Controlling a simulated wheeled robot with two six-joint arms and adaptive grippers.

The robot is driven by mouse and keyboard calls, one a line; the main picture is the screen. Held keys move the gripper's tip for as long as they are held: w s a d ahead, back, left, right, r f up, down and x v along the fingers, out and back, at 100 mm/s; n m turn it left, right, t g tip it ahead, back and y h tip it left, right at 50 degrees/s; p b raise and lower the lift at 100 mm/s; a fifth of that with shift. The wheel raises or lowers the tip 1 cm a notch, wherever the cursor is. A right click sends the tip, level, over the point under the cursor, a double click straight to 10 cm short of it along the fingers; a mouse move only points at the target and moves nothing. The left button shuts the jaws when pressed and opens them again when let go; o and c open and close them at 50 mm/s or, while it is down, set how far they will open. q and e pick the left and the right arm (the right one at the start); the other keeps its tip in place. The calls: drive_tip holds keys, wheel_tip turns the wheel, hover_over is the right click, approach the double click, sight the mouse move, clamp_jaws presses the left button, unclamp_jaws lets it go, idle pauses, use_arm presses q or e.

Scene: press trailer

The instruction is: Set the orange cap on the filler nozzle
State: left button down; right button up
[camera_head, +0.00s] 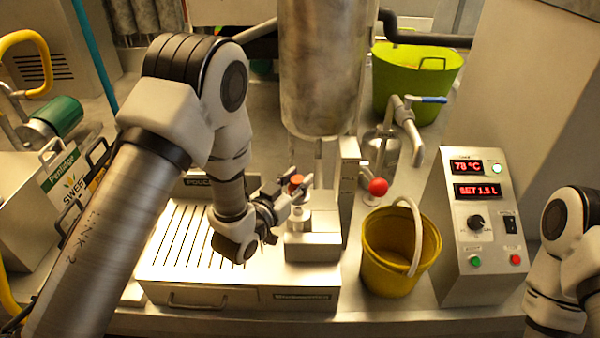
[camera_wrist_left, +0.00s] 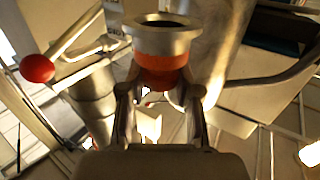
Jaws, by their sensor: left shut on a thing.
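The orange cap (camera_head: 296,182) is small and partly covered by my left gripper (camera_head: 291,199), whose fingers are shut on it. In the left wrist view the orange cap (camera_wrist_left: 163,77) sits between the tips of my left gripper (camera_wrist_left: 160,97). A round metal collar (camera_wrist_left: 160,38) with a dark opening adjoins the orange band there; I cannot tell whether it belongs to the cap. In the head view a short metal cylinder (camera_head: 297,219) stands on a steel block just below the cap. I cannot tell whether it is the filler nozzle, or whether they touch. My right gripper is out of view.
A steel tank (camera_head: 320,65) hangs close behind my left gripper. A red-knobbed lever (camera_head: 378,187) stands to the right. A slatted drip tray (camera_head: 185,235), a yellow bucket (camera_head: 385,280) and a control box (camera_head: 478,235) surround the spot. A green tub (camera_head: 420,85) stands behind.

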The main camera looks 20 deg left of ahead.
use_arm(q)
drive_tip(key=f+b, duration=0.1)
drive_tip(key=f, duration=0.1)
drive_tip(key=w+f+b, duration=0.1)
drive_tip(key=f, duration=0.2)
drive_tip(key=shift+w, duration=0.1)
drive_tip(key=shift+s+r, duration=0.25)
drive_tip(key=shift+s, duration=0.15)
drive_tip(key=shift+w+f, duration=0.1)
drive_tip(key=shift+w, duration=0.05)
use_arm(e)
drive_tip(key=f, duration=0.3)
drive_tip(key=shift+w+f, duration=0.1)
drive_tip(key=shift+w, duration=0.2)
use_arm(q)
drive_tip(key=shift+s, duration=0.2)
drive_tip(key=shift+w+b, duration=0.15)
drive_tip(key=shift+b, duration=0.2)
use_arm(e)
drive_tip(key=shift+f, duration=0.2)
use_arm(q)
drive_tip(key=shift+f+b, duration=0.5)
drive_tip(key=shift+f, duration=0.1)
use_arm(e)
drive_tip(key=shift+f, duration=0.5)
use_arm(q)
drive_tip(key=c, duration=1.1)
unclamp_jaws()
